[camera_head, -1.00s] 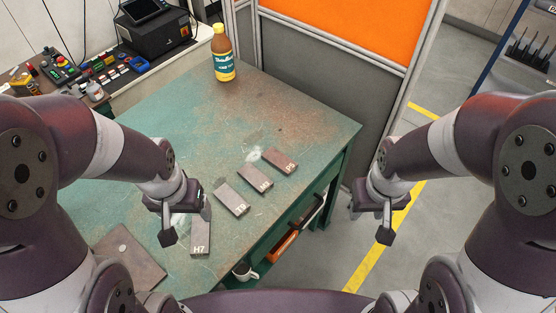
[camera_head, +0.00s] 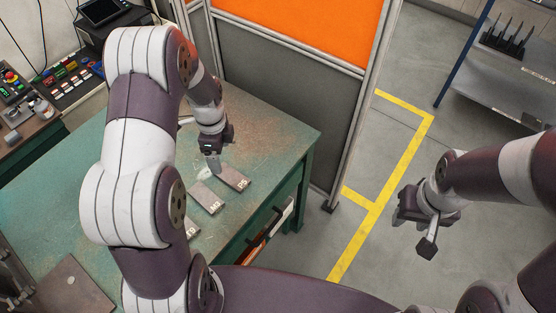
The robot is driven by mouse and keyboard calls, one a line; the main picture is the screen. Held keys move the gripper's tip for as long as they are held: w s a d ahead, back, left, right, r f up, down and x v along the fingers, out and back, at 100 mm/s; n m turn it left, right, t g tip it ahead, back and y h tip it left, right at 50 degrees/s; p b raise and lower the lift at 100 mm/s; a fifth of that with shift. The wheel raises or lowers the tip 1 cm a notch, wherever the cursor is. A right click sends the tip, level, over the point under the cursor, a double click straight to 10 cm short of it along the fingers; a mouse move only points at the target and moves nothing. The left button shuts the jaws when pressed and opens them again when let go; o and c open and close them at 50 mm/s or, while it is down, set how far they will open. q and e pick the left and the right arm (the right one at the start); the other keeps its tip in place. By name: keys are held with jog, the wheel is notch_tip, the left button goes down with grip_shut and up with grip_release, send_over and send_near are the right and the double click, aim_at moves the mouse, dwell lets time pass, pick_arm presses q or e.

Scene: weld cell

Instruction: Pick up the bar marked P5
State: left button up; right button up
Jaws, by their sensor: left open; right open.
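The bar marked P5 (camera_head: 236,179) is a flat grey-brown bar lying on the green worktable (camera_head: 275,130), the farthest right of the bars. My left gripper (camera_head: 213,162) is open and points down just beyond the upper left end of this bar; I cannot tell whether it touches. A second bar (camera_head: 206,198) lies just left of P5, its mark hard to read. A third bar (camera_head: 193,229) is partly hidden by my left arm. My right gripper (camera_head: 413,231) is open and empty over the floor, right of the table.
A flat brown plate (camera_head: 70,290) lies at the table's lower left. A grey and orange partition (camera_head: 290,95) stands behind the table. A side bench (camera_head: 40,135) with a control panel is at the left. A shelf (camera_head: 500,85) stands at the right, with open floor before it.

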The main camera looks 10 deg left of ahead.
pick_arm(q)
jog(key=w+d+m, duration=0.1)
jog(key=w+m, duration=0.1)
jog(key=m, duration=0.1)
jog(key=m+p, duration=0.1)
jog(key=m, duration=0.2)
send_over(232, 176)
jog(key=f, duration=0.7)
jog(key=shift+w+a, duration=0.25)
jog(key=f, duration=0.2)
jog(key=f+p, duration=0.1)
jog(key=f, duration=0.1)
jog(key=shift+s+d, duration=0.15)
jog(key=shift+s, duration=0.25)
jog(key=shift+w+f, duration=0.15)
jog(key=shift+f, duration=0.35)
jog(key=shift+r, duration=0.1)
jog(key=c, duration=1.4)
grip_shut()
pick_arm(e)
jog(key=shift+d+r, duration=0.25)
jog(key=shift+r, duration=0.8)
pick_arm(q)
jog(key=shift+r, duration=0.1)
